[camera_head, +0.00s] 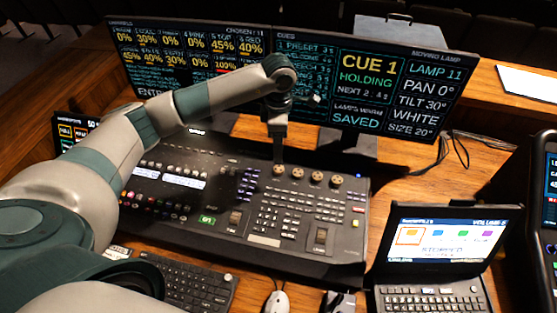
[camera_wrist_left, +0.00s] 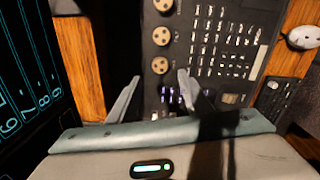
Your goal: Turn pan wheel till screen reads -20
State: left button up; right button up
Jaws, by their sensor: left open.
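The row of brown wheels sits at the console's top edge; the leftmost wheel (camera_head: 278,169) is just below my left gripper (camera_head: 279,152). The other wheels (camera_head: 316,177) run to its right. The right-hand screen (camera_head: 406,85) reads PAN 0°, TILT 30°. In the left wrist view my left gripper (camera_wrist_left: 157,92) is open and empty, its fingers spread apart. The nearest wheel (camera_wrist_left: 160,66) appears just beyond the fingertips, with further wheels (camera_wrist_left: 161,36) above it. I cannot read labels on the wheels, or tell whether a finger touches one. My right gripper is not in view.
The console (camera_head: 250,210) is crowded with buttons. The large monitors (camera_head: 190,58) stand close behind it. A laptop (camera_head: 440,250) is at right, with a keyboard (camera_head: 190,283) and mouse (camera_head: 277,301) in front. Cables (camera_head: 455,145) lie on the wooden desk at right.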

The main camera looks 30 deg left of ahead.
aim_at(278, 169)
pick_arm(q)
notch_tip(278, 169, down, 8)
jog(key=p, duration=0.2)
jog(key=shift+p, duration=0.35)
jog(key=c, duration=1.1)
